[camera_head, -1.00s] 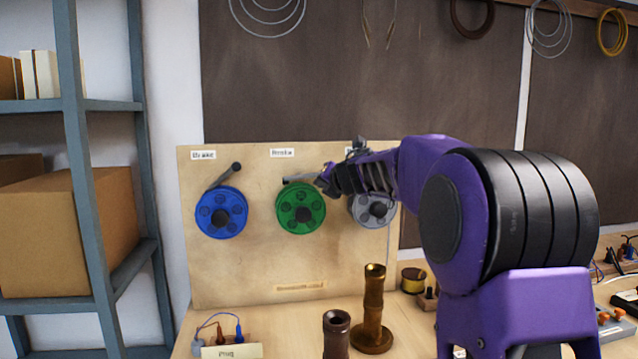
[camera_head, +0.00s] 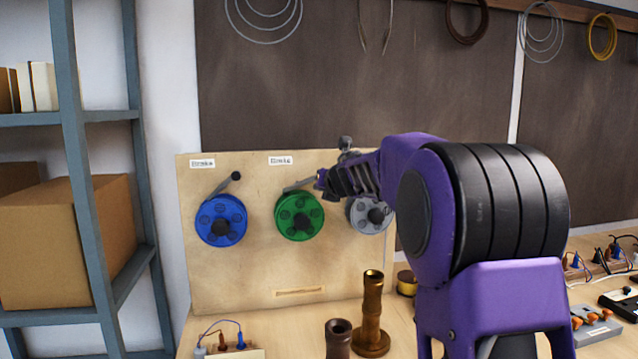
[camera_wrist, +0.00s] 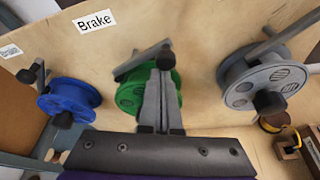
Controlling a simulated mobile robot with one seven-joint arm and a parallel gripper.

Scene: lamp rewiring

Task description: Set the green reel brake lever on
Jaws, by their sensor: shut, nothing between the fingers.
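The green reel (camera_head: 299,216) is mounted on the upright wooden board, between a blue and a grey reel. Its grey brake lever (camera_head: 298,185) lies across the reel's top, sloping gently up to the right. The lever also shows in the wrist view (camera_wrist: 136,63), with a dark knob (camera_wrist: 166,60) at its right end. My gripper (camera_head: 320,182) is shut and empty at the lever's knob end. In the wrist view the closed fingertips (camera_wrist: 160,74) overlap the knob's lower edge; I cannot tell whether they touch. The fingers hide part of the green reel.
The blue reel (camera_head: 221,220) with its raised lever (camera_head: 224,184) is on the left. The grey reel (camera_head: 369,215) is on the right, partly behind my arm. A bronze stand (camera_head: 372,315) and a brown cup-like piece (camera_head: 338,340) stand on the bench below.

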